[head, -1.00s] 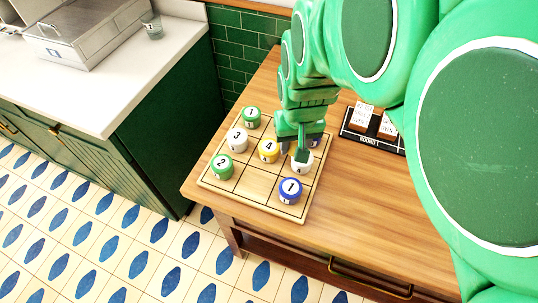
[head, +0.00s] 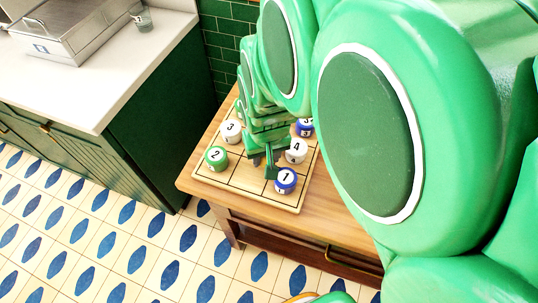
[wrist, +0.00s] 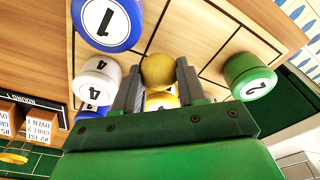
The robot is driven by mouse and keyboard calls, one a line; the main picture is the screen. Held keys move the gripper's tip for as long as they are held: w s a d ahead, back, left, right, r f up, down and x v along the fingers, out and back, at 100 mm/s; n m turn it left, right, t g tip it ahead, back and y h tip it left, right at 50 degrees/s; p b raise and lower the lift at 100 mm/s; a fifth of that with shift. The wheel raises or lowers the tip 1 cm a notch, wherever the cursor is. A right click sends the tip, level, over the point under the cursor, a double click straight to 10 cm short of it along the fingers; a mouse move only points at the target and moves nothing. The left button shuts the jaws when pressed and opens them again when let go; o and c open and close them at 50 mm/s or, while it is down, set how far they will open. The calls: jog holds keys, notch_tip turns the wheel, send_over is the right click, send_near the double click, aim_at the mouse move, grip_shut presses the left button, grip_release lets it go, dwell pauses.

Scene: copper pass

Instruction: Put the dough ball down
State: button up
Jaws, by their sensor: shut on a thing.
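The dough ball (wrist: 158,70) is a small round tan-yellow ball between my fingers in the wrist view. My gripper (wrist: 158,84) is shut on it. In the head view my gripper (head: 263,167) is low over the front part of the wooden grid board (head: 240,179), between the green 2 piece (head: 216,159) and the blue 1 piece (head: 286,181). The ball is hidden there by my fingers. I cannot tell whether the ball touches the board. A yellow piece (wrist: 160,101) is partly hidden behind my fingers in the wrist view.
A white 4 piece (head: 296,152) and a blue 3 piece (head: 305,128) stand at the right, and a white 3 piece (head: 231,132) at the left. The board lies on a wooden table (head: 335,222). A white counter (head: 105,75) is at the left.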

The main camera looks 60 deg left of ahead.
jog(key=shift+f, duration=1.25)
jog(key=o, duration=1)
jog(key=shift+f, duration=0.1)
jog(key=shift+o, duration=0.2)
jog(key=r, duration=0.4)
jog(key=d+r, duration=0.1)
jog(key=r, duration=0.7)
jog(key=shift+s+d+r, duration=0.15)
jog(key=shift+d+r, duration=0.05)
jog(key=shift+r, duration=0.1)
jog(key=shift+f, duration=0.1)
